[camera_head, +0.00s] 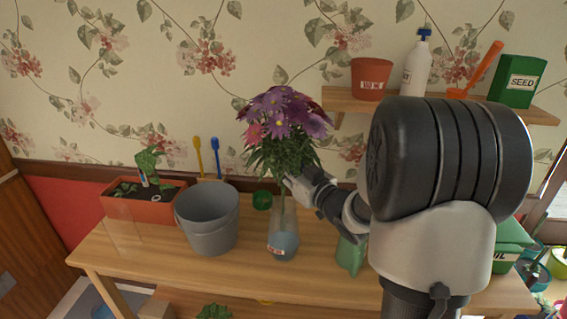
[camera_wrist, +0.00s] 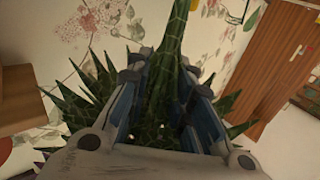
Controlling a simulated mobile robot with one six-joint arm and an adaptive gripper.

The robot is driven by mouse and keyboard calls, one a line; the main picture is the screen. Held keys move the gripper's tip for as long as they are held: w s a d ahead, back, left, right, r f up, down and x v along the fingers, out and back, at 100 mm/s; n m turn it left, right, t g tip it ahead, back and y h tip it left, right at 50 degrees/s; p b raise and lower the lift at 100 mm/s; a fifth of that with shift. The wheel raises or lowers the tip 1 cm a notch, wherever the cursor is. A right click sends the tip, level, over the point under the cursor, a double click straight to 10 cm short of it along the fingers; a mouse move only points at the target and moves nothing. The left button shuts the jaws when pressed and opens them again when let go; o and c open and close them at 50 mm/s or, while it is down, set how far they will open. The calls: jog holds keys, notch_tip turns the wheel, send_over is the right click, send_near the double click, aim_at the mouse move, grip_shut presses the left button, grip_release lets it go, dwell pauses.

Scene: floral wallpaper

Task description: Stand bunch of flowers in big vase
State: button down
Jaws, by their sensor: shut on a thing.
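The bunch of flowers (camera_head: 285,118) has purple and pink blooms, green leaves and stems pointing down, and is upright above the table. My gripper (camera_head: 292,182) is shut on its stems from the right, just below the leaves. In the wrist view my gripper (camera_wrist: 165,90) has its fingers on either side of the green stems (camera_wrist: 172,40). A clear vase with bluish water (camera_head: 283,243) stands on the table directly below the bunch. The stems run down to the vase's mouth; I cannot tell how far they are inside it. My arm hides part of the table at right.
A grey bucket (camera_head: 208,240) stands left of the vase, with an orange planter (camera_head: 125,208) behind it. A green bottle (camera_head: 350,257) stands at right. A wall shelf (camera_head: 340,101) above holds a pot (camera_head: 371,80), a white bottle (camera_head: 416,70) and a seed box (camera_head: 520,83).

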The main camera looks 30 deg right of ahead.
aim_at(286, 193)
jog(key=shift+f+b, duration=0.95)
jog(key=shift+f, duration=3.25)
jog(key=c, duration=1.3)
grip_release()
jog(key=shift+c, duration=0.2)
jog(key=shift+s, duration=0.15)
jog(key=s+d, duration=0.1)
jog(key=s, duration=1)
jog(key=shift+s+d, duration=0.35)
